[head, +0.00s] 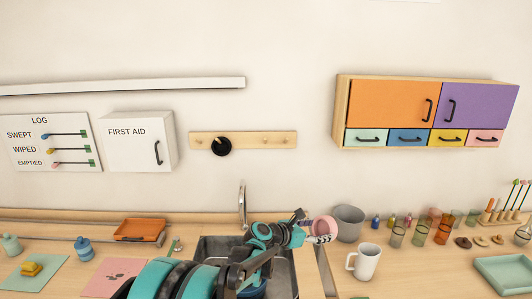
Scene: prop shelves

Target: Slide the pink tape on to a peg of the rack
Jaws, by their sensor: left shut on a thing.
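The pink tape (325,226) is a pink roll held at the end of my left arm, just above the counter and right of the sink. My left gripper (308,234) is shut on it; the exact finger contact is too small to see. The rack (275,146) is a pale wooden strip on the wall, up and to the left of the gripper, well apart from the tape. It has several short pegs. A black roll (221,147) hangs on a peg near its left end. My right gripper is not in view.
The tap (242,192) rises behind the sink (220,244), between gripper and rack. A grey pot (349,222) and a white mug (364,262) stand close right of the tape. A coloured wall cabinet (390,103) hangs upper right.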

